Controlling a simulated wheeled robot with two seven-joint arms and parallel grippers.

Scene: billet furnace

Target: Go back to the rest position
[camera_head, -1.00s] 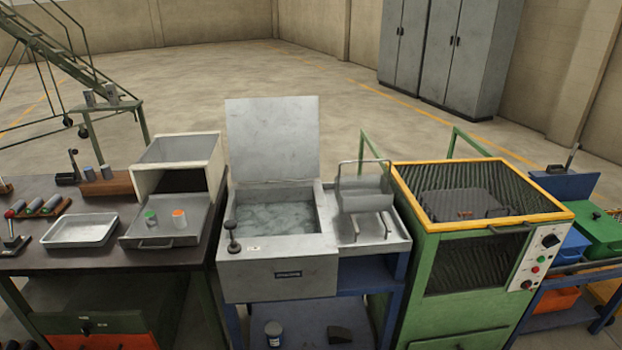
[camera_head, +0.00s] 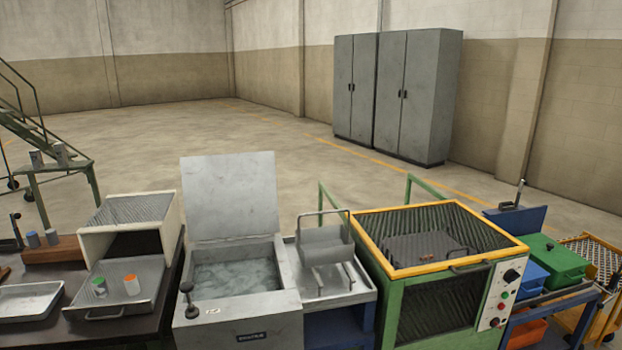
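Neither of my grippers shows in the head view, and no part of my arms is visible. The furnace (camera_head: 110,240) is a cream box with its drawer (camera_head: 150,300) pulled out at the left. A grey basket (camera_head: 325,248) with a handle sits on the tray (camera_head: 345,292) right of the tank.
A green machine with a yellow frame (camera_head: 440,262) stands right of the tank. A green bin (camera_head: 550,262) and a blue bin (camera_head: 527,280) lie further right. A metal tray (camera_head: 28,300) is at the far left. Grey cabinets (camera_head: 395,95) stand behind, with open floor (camera_head: 250,130) before them.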

